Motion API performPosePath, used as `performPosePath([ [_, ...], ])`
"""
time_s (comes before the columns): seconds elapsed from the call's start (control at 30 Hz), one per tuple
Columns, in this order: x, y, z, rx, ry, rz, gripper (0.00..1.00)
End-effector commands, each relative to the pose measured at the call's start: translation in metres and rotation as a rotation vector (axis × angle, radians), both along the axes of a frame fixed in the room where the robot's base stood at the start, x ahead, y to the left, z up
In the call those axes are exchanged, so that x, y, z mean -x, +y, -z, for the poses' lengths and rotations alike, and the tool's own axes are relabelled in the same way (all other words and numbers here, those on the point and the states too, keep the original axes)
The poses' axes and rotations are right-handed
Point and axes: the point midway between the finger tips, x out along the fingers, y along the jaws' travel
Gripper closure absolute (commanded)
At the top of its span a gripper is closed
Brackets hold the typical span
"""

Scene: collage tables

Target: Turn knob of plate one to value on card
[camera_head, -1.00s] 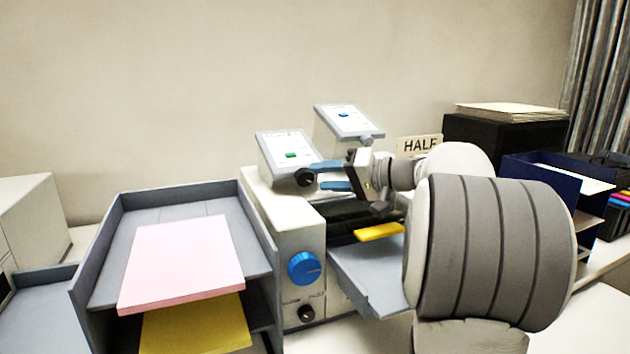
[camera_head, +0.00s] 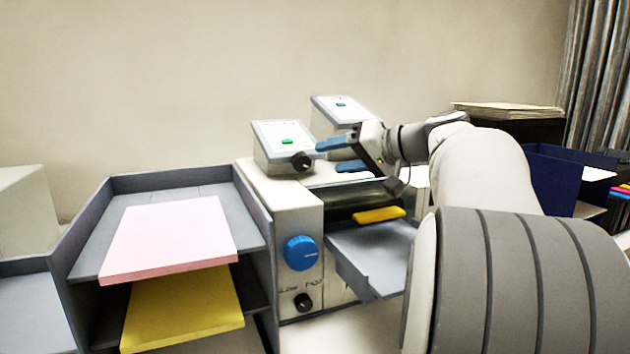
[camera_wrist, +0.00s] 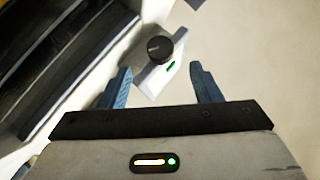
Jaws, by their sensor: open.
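Two tilted plates stand on a pale machine. The nearer plate (camera_head: 284,140) has a green mark and a black knob (camera_head: 301,161) at its lower right corner. The farther plate (camera_head: 343,107) has a blue mark; my gripper covers its lower part. The numbers on the plates are too small to read. My gripper (camera_head: 338,155) is open and empty, just right of the black knob and apart from it. In the wrist view the knob (camera_wrist: 159,48) lies ahead, between the lines of the two blue fingers (camera_wrist: 160,82). The card is hidden behind my arm.
The machine's front (camera_head: 282,225) carries a large blue knob (camera_head: 301,253) and a small black knob (camera_head: 303,302). A grey tray (camera_head: 372,257) with a yellow piece (camera_head: 379,215) juts out right. A paper rack (camera_head: 88,235) stands left. A dark blue tray (camera_head: 553,180) stands right.

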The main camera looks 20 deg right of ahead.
Motion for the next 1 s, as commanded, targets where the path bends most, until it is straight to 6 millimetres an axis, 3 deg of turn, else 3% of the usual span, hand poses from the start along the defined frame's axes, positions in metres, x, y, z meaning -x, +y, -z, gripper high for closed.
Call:
performPosePath([
  [0.17, -0.001, 0.006, -0.002, 0.053, -0.017, 0.034, 0.42],
  [0.63, -0.055, 0.038, 0.015, 0.052, -0.016, 0.033, 0.42],
  [1.0, -0.061, 0.04, 0.019, 0.053, -0.017, 0.037, 0.42],
])
